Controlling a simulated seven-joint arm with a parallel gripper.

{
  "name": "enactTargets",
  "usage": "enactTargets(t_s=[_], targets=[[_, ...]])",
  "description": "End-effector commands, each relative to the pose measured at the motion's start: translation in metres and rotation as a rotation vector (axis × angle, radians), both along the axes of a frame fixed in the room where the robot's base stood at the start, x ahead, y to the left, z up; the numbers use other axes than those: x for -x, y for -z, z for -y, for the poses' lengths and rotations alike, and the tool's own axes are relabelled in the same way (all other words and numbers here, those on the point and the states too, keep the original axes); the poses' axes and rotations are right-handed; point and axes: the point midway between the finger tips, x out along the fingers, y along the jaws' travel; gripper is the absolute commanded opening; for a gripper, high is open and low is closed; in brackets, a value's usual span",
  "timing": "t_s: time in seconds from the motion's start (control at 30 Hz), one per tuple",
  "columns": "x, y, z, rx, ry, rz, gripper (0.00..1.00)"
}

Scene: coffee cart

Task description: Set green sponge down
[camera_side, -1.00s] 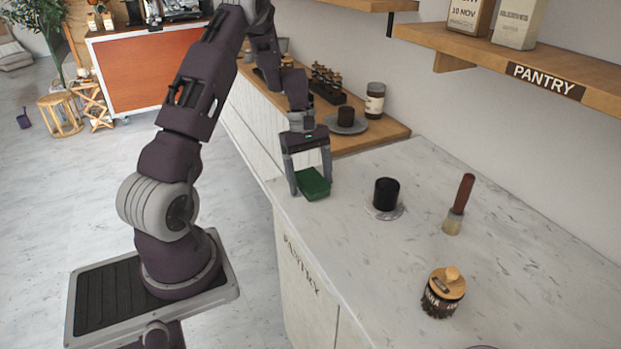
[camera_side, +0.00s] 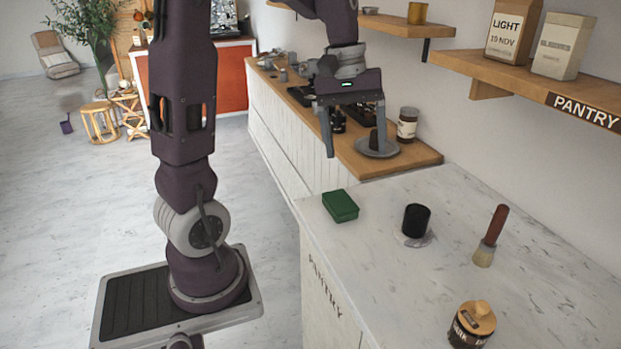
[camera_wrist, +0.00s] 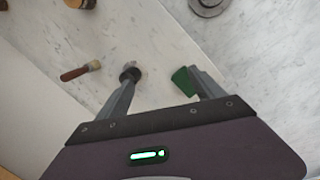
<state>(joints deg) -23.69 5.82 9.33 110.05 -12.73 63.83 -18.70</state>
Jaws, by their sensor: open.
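The green sponge (camera_side: 341,206) lies flat on the white marble counter (camera_side: 480,262), close to its left edge. In the wrist view the sponge (camera_wrist: 184,82) shows beside the right finger, partly hidden by it. My gripper (camera_side: 356,145) is open and empty. It is raised well above the counter and apart from the sponge.
A black cup (camera_side: 416,220) on a clear saucer stands right of the sponge. A brush (camera_side: 490,236) and a jar with a wooden lid (camera_side: 471,325) are further right and nearer. Behind is a wooden counter with a plate (camera_side: 377,148) and a jar (camera_side: 407,125). A pantry shelf (camera_side: 520,84) overhangs at right.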

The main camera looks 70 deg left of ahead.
Motion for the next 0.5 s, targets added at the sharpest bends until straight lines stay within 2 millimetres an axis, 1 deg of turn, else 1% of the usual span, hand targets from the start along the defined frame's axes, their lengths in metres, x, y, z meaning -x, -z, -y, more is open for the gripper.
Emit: enactTargets(t_s=[0.03, 0.07, 0.1, 0.17, 0.2, 0.3, 0.33, 0.4, 0.5], targets=[[0.021, -0.017, 0.034, -0.054, 0.146, 0.068, 0.78], [0.035, -0.023, 0.053, -0.091, 0.240, 0.107, 0.78], [0.056, -0.029, 0.074, -0.142, 0.366, 0.162, 0.78], [0.086, -0.031, 0.099, -0.220, 0.538, 0.237, 0.78], [0.105, -0.029, 0.111, -0.268, 0.639, 0.281, 0.78], [0.137, -0.021, 0.126, -0.365, 0.822, 0.367, 0.78], [0.143, -0.018, 0.128, -0.385, 0.859, 0.383, 0.78], [0.152, -0.014, 0.131, -0.418, 0.913, 0.409, 0.78], [0.156, -0.012, 0.132, -0.433, 0.937, 0.419, 0.78]])
